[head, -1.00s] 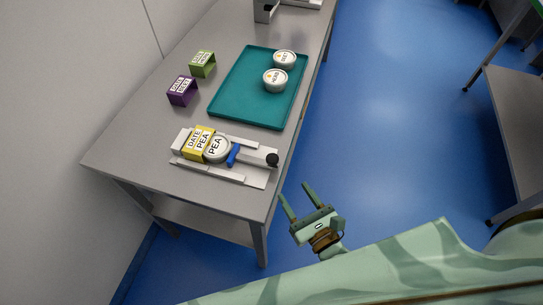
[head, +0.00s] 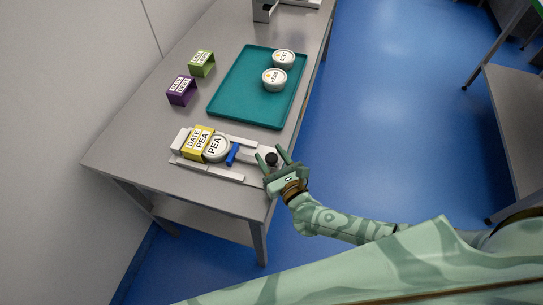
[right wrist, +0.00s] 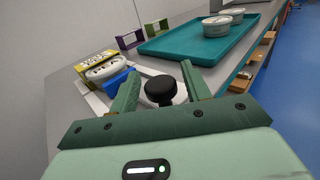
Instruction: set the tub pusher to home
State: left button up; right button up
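The tub pusher has a blue pushing block (head: 233,154) and a black round knob (head: 271,159) at its right end, on a white tray-like base (head: 232,175). A white tub marked PEA (head: 216,149) lies between the blue block and a yellow sleeve marked DATE PEA (head: 198,141). My right gripper (head: 271,161) is open at the table's edge, its fingers on either side of the knob. In the right wrist view the black knob (right wrist: 160,90) stands between the two spread fingers, with no clear contact. My left gripper is not in view.
A teal tray (head: 240,105) with two white tubs (head: 275,79) lies further back on the grey table (head: 140,148). A purple sleeve (head: 182,91) and a green sleeve (head: 202,63) stand left of it. Blue floor is free at right.

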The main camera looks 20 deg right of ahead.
aim_at(255, 160)
grip_shut()
jog(key=w+a, duration=0.1)
jog(key=a+b, duration=0.1)
jog(key=w+a, duration=0.1)
jog(key=a, duration=0.1)
jog(key=shift+w+b, duration=0.35)
jog(key=shift+b, duration=0.05)
jog(key=shift+o, duration=1.2)
grip_release()
jog(key=shift+s, duration=0.1)
jog(key=s+d, duration=0.3)
jog(key=s, duration=1.3)
jog(key=shift+d, duration=0.1)
